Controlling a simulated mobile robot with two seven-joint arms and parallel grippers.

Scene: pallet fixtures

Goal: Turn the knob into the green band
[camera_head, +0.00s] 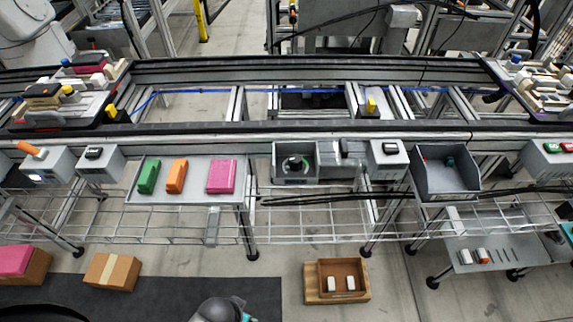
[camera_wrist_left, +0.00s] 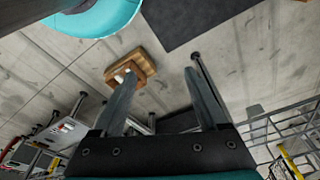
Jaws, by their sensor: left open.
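A dark round part that looks like the knob (camera_head: 295,163) sits in a grey open-topped housing (camera_head: 281,175) at the front of the conveyor, in the middle of the head view. Its pointer and any green band are too small to tell. My left gripper (camera_wrist_left: 160,76) shows in the wrist view with its two fingers spread and nothing between them. It is over the floor, away from the fixtures. The knob does not show in the wrist view. My right gripper is in neither view.
A grey shelf (camera_head: 200,191) carries green, orange and pink blocks. A grey bin (camera_head: 445,182) stands right of the housing. Other control boxes (camera_head: 388,158) line the conveyor. A wooden crate (camera_head: 312,285) with white pieces is on the floor; it also shows in the wrist view (camera_wrist_left: 140,70).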

